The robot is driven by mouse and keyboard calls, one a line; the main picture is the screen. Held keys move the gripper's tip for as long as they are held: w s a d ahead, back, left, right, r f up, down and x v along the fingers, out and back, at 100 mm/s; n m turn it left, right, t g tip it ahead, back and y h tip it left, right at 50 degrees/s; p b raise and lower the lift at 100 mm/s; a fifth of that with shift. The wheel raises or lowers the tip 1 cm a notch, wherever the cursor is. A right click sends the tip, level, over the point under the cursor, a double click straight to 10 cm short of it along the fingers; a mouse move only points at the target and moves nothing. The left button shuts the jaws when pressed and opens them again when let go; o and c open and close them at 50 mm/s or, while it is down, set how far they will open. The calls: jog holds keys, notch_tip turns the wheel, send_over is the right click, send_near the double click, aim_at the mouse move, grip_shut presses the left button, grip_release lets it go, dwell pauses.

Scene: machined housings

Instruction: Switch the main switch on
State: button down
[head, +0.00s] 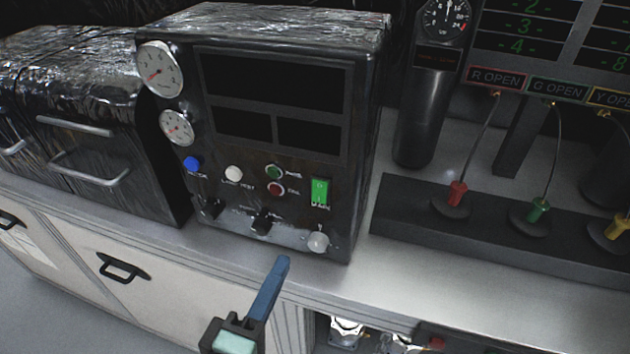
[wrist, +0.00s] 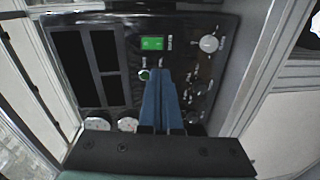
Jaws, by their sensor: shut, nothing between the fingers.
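The main switch (head: 320,191) is a bright green rocker at the right of the dark control panel (head: 222,205), with a small label below it that seems to read MAIN. It also shows in the wrist view (wrist: 152,43). I cannot tell which way the rocker is tipped. My gripper (head: 283,262) has blue fingers, shut and empty, in front of the panel's lower edge in the head view. In the wrist view the fingertips (wrist: 160,73) appear just below the green switch in the picture. A gap to the panel seems to remain, but its depth is unclear.
The panel also carries a blue button (head: 192,163), a white button (head: 233,173), green and red buttons, black levers and a pale round knob (head: 318,241) below the switch. A dark plinth (head: 400,205) with coloured plugs and cables stands to the right. The counter strip in front is clear.

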jog(key=shift+s+d+n, duration=0.1)
jog(key=shift+s+n, duration=0.25)
jog(key=shift+n, duration=0.05)
jog(key=shift+w+r+p, duration=0.1)
jog(key=shift+p, duration=0.2)
jog(key=p, duration=0.4)
send_near(318, 202)
jog(key=x, duration=0.5)
jog(key=shift+w+r, duration=0.15)
jog(key=shift+r, duration=0.2)
jog(key=shift+p+x, duration=0.4)
jog(key=shift+x, duration=0.4)
jog(key=shift+f, duration=0.2)
jog(key=shift+f, duration=0.1)
